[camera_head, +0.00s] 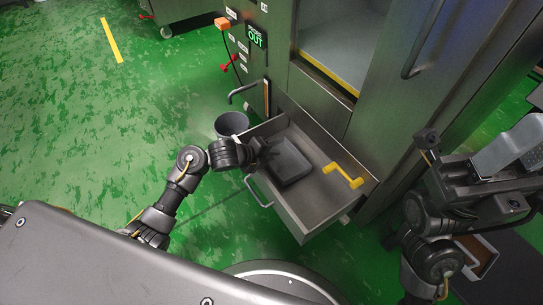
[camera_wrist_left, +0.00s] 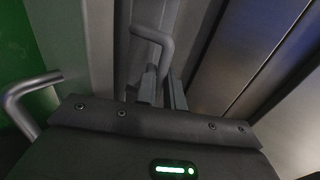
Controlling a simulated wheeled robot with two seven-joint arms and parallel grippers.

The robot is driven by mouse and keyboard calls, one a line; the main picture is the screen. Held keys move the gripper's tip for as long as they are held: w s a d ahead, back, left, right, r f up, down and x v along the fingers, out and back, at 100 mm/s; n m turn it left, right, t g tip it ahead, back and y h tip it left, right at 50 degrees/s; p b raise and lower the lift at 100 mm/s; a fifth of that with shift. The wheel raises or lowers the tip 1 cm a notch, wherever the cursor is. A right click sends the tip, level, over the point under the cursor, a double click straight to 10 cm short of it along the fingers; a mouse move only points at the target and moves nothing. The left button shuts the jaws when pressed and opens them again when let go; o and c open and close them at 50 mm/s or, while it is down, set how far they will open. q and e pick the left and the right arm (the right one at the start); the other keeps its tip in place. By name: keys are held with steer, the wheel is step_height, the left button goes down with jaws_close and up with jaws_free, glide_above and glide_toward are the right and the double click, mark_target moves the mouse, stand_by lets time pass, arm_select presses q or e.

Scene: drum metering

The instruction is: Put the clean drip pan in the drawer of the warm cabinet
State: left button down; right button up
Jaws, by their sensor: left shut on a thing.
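The warm cabinet's drawer (camera_head: 318,205) is pulled open below the cabinet (camera_head: 322,100). A dark grey drip pan (camera_head: 290,162) shows inside the drawer, toward its back left; whether it rests on the drawer floor I cannot tell. My left gripper (camera_head: 264,153) reaches over the drawer's left side and is shut at the pan's near left end. In the left wrist view its fingers (camera_wrist_left: 163,90) close on a grey bent bar (camera_wrist_left: 154,42), which seems to be the pan's handle. My right arm is at the right; its fingertips cannot be made out.
A yellow crank-shaped piece (camera_head: 342,176) lies at the drawer's right side. A grey bucket (camera_head: 231,123) stands left of the drawer. The drawer's bar handle (camera_head: 258,190) sticks out in front. The green floor (camera_head: 100,120) at the left is mostly clear.

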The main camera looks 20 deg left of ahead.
arm_select(q)
steer(key=c, duration=1.5)
jaws_free()
